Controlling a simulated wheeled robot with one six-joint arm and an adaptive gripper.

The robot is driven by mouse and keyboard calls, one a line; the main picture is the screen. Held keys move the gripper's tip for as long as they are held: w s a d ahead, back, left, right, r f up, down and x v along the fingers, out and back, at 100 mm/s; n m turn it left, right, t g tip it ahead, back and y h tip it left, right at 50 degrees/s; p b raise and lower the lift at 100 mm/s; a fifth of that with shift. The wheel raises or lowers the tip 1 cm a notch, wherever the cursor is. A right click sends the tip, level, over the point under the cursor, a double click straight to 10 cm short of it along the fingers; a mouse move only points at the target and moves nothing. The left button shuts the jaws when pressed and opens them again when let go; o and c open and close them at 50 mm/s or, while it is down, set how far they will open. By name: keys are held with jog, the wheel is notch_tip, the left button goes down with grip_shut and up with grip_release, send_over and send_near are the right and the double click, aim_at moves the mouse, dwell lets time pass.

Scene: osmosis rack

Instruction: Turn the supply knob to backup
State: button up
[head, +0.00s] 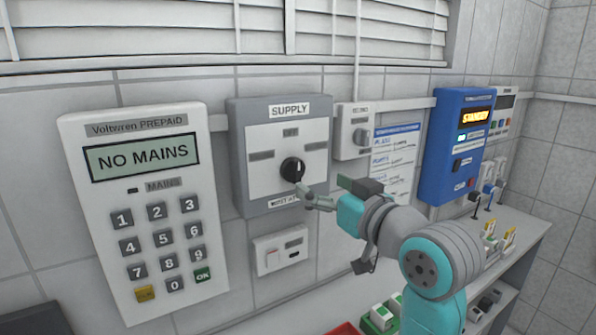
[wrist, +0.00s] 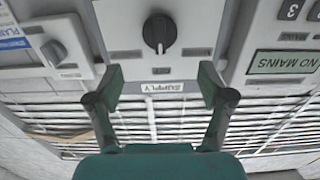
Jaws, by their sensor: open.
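The supply knob (head: 292,169) is a round black knob on a light plate in the grey SUPPLY box (head: 243,184). The plate has small labels above, left and right of the knob, too blurred to read surely. In the upside-down wrist view, the knob (wrist: 158,33) stands with its white mark toward the SUPPLY label, so it points up on the panel. My gripper (wrist: 160,78) is open and empty, its two fingers spread wide and apart from the knob. In the head view, my gripper (head: 312,199) is just below and right of the knob, covering part of the bottom label.
A white prepaid keypad (head: 148,225) reading NO MAINS is left of the SUPPLY box. A small switch box (head: 354,130) and a blue unit (head: 445,165) are to the right. A socket plate (head: 282,250) sits below. Shelves (head: 525,238) stand at the right.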

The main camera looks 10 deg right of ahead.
aim_at(301, 172)
jog(key=x, duration=0.9)
jog(key=shift+w+a+f, duration=0.1)
jog(key=c, duration=1.1)
jog(key=shift+c, duration=0.2)
jog(key=shift+m, duration=0.3)
jog(key=m, duration=1.1)
jog(key=shift+d+f, duration=0.15)
jog(key=shift+d, duration=0.1)
jog(key=shift+m, duration=0.3)
